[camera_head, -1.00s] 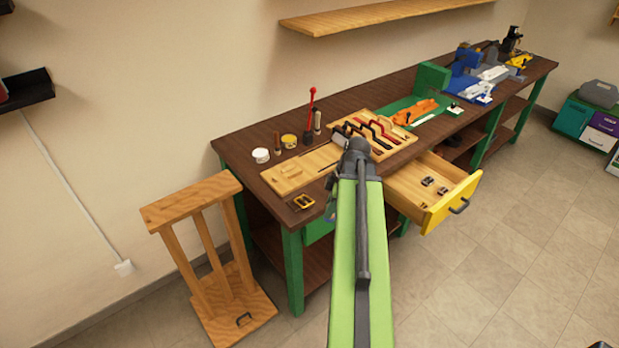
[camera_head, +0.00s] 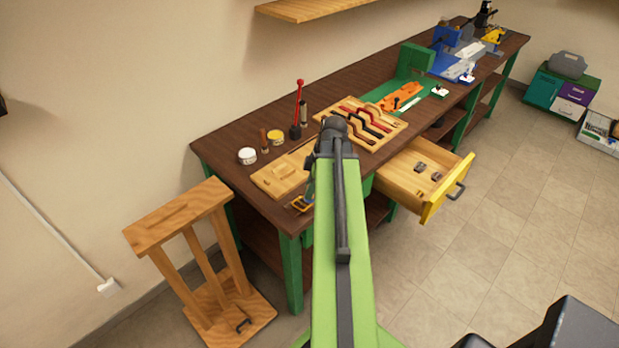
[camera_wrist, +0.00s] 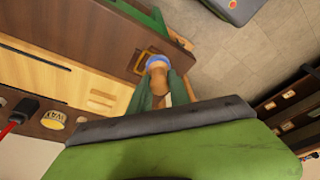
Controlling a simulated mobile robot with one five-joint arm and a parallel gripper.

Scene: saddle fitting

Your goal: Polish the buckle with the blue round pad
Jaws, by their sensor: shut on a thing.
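My gripper (camera_wrist: 160,88) is shut on the wooden handle (camera_wrist: 158,83) of the blue round pad (camera_wrist: 158,59), seen in the wrist view. The pad faces away from the camera, and a blue rim shows past the handle. The brass-coloured square buckle (camera_wrist: 139,63) lies on the dark bench top near its edge. The pad overlaps one side of the buckle in this view; I cannot tell if they touch. In the head view the buckle (camera_head: 299,205) lies at the bench's near left corner, and my arm hides most of the gripper beside it.
A wooden board (camera_head: 275,181) lies behind the buckle. A white tub (camera_head: 247,156), a yellow tin (camera_head: 276,138) and a red-handled tool (camera_head: 298,110) stand further back. An open drawer (camera_head: 433,200) juts out at right. A wooden stand (camera_head: 205,265) is on the floor at left.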

